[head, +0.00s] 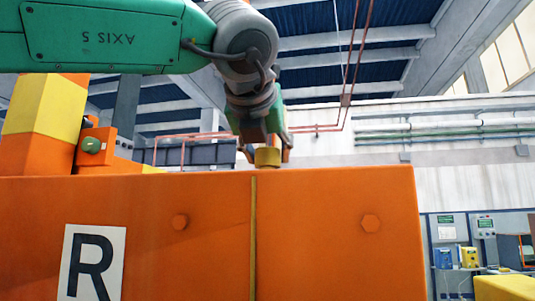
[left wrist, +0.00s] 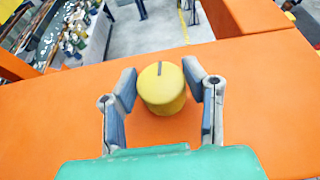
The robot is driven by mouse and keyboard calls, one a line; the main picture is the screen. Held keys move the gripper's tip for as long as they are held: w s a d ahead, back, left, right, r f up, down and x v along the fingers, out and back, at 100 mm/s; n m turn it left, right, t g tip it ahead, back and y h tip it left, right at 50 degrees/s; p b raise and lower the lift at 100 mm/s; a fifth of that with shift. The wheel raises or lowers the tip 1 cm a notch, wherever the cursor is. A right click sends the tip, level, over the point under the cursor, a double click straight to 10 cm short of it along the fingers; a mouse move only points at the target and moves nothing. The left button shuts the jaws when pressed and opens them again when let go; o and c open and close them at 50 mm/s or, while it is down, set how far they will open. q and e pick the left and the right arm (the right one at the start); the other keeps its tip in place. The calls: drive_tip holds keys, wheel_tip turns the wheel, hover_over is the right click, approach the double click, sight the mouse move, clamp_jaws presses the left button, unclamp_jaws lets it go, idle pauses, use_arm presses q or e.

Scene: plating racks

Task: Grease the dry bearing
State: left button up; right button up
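A short yellow cylinder (head: 267,157) stands at the top edge of a large orange housing (head: 320,225). In the left wrist view the cylinder (left wrist: 161,92) shows a round top with a dark slot or mark. My left gripper (head: 266,152) points down over it, with one finger on each side. In the left wrist view the fingers (left wrist: 160,80) are spread around the cylinder, and orange surface shows between them and it lower down. Contact at the tips is hard to tell. I cannot make out a bearing. My right gripper is in neither view.
The orange housing carries a white plate marked R (head: 92,262) and two bolt heads. An orange and yellow block (head: 45,120) rises at the left. Blue and yellow containers (head: 469,257) stand at the far right. The housing top beside the cylinder is clear.

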use_arm(q)
drive_tip(key=shift+o, duration=1)
drive_tip(key=shift+w, duration=0.1)
drive_tip(key=shift+w+f, duration=0.1)
drive_tip(key=shift+d, duration=0.1)
drive_tip(key=v, duration=1.1)
drive_tip(key=shift+s, duration=0.4)
